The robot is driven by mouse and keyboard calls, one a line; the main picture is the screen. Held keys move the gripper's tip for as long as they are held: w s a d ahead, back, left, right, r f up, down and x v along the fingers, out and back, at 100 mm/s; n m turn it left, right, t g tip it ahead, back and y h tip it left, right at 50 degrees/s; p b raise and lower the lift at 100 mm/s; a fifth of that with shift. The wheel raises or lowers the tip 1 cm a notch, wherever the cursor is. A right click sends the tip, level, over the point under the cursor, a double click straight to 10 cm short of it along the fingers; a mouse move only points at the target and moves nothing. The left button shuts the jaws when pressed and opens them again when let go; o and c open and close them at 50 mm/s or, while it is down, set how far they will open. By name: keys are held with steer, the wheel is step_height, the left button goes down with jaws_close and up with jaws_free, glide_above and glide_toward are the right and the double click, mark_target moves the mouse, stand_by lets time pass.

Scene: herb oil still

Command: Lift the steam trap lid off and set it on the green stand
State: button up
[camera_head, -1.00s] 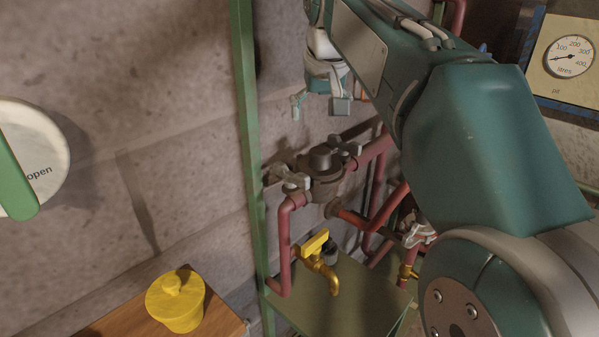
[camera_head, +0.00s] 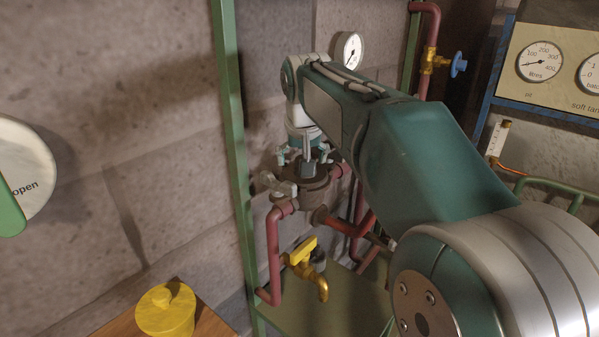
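The steam trap (camera_head: 308,196) is a dark round metal body set in red pipework left of the picture's middle. Its dark lid (camera_head: 291,173) is on top, with metal clamps (camera_head: 279,187) beside it. My gripper (camera_head: 308,165) points down right over the lid, with its fingers around or just above the lid's knob. The fingers are small and partly hide the knob, so I cannot tell whether they grip it. The green stand (camera_head: 333,305) appears to be the flat green surface below the pipes.
A yellow-handled brass tap (camera_head: 308,264) juts out below the trap. A green upright post (camera_head: 233,160) stands just left of it. A yellow lidded pot (camera_head: 166,311) sits on a wooden surface at lower left. Gauges (camera_head: 540,62) are on a panel at right.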

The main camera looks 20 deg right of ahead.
steer(key=shift+w+d+f, duration=0.1)
steer(key=shift+d+f, duration=0.1)
steer(key=shift+d, duration=0.25)
steer(key=shift+w+d+f, duration=0.1)
steer(key=shift+d+f, duration=0.05)
steer(key=shift+d, duration=0.3)
steer(key=shift+s+a, duration=0.1)
steer(key=shift+a, duration=0.7)
jaws_close()
steer(key=shift+d, duration=0.25)
steer(key=r, duration=0.4)
steer(key=shift+s+r, duration=0.15)
steer(key=shift+s, duration=0.15)
steer(key=s+d+r, duration=0.2)
steer(key=s+r, duration=1.1)
steer(key=shift+r, duration=0.15)
steer(key=shift+s, duration=0.25)
